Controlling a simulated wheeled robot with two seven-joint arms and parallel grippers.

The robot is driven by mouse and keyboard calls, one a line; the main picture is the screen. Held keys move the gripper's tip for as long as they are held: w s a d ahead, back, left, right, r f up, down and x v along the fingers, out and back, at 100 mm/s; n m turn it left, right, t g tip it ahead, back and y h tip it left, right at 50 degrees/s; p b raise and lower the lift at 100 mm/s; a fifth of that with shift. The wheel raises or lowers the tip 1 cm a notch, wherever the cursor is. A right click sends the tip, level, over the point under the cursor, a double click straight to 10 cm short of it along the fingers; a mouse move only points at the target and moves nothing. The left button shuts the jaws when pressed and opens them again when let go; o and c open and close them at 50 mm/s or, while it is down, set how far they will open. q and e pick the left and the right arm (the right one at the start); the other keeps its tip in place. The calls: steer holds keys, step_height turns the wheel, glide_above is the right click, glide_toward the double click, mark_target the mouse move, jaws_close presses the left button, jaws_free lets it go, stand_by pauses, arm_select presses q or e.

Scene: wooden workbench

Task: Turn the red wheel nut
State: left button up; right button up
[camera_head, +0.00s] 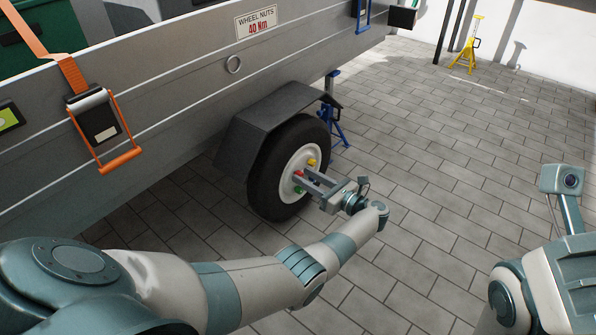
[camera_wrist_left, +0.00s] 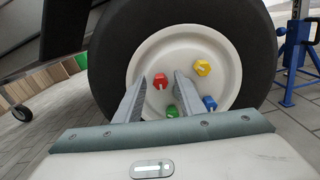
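The white wheel (camera_wrist_left: 140,62) has coloured nuts on its face. The red wheel nut (camera_wrist_left: 160,81) is at the upper left of the hub in the left wrist view; it shows small in the head view (camera_head: 299,173). My left gripper (camera_head: 305,180) is in front of the wheel, its fingers pointing at the hub. In the left wrist view the fingers (camera_wrist_left: 158,84) are apart, with the red nut seen between their tips and a gap on both sides. Whether the tips reach around the nut is hard to tell. My right gripper is out of view.
A yellow nut (camera_wrist_left: 203,68), a blue nut (camera_wrist_left: 209,103) and a green nut (camera_wrist_left: 172,111) sit close by on the wheel. A dark fender (camera_head: 262,118) covers the tyre's top. A blue stand (camera_head: 336,125) is behind the wheel.

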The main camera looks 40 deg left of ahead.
arm_select(q)
steer(key=shift+a, duration=0.3)
jaws_close()
steer(key=shift+f+b, duration=0.1)
steer(key=shift+b, duration=0.2)
